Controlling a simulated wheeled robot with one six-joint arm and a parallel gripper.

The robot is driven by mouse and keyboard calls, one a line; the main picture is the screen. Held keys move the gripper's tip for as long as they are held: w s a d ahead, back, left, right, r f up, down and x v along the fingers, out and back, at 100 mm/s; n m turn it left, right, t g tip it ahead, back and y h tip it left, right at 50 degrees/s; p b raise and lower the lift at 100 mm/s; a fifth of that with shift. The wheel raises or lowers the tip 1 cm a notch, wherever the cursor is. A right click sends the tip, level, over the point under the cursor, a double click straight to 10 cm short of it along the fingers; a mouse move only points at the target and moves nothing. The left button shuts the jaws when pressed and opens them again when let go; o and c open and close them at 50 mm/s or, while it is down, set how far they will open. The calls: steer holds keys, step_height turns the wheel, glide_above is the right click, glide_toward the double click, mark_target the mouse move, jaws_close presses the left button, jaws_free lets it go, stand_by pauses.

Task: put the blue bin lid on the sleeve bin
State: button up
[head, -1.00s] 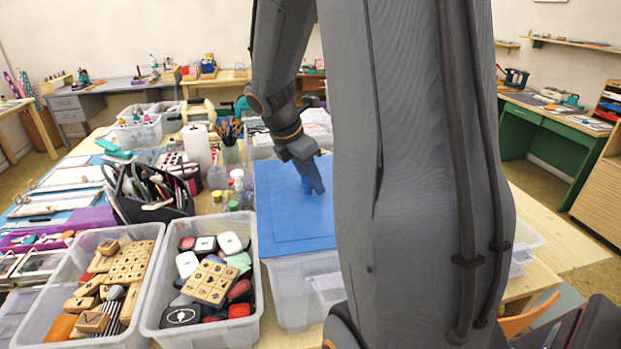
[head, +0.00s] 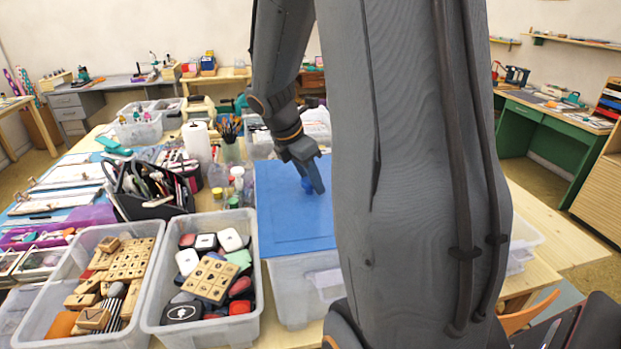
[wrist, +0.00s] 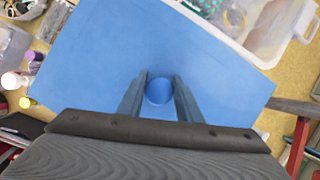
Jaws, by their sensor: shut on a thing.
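The blue bin lid (head: 285,225) is a flat blue sheet with a round blue knob (wrist: 159,91) near its middle. In the head view it lies over the top of a translucent bin (head: 293,290), which I take for the sleeve bin. My gripper (head: 314,188) is above the lid with its fingers down. In the wrist view my gripper (wrist: 158,92) has its two fingers on either side of the knob, shut on it. My arm hides the lid's right part, and the lid hides the bin's inside. I cannot tell whether the lid touches the rim all round.
Open bins of wooden stamps (head: 120,275) and inkpads (head: 215,285) stand to the left, close beside the covered bin. A black tool caddy (head: 150,190), small bottles and a paper roll (head: 197,145) stand behind them. Bare wooden tabletop (head: 545,245) shows at the right.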

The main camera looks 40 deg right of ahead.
steer(key=shift+f, duration=0.1)
stand_by(0.3)
steer(key=o, duration=1.3)
step_height(320, 180, up, 6)
steer(key=p, duration=0.6)
steer(key=shift+f, duration=0.15)
steer(key=shift+r+p, duration=0.45)
steer(key=shift+r, duration=0.75)
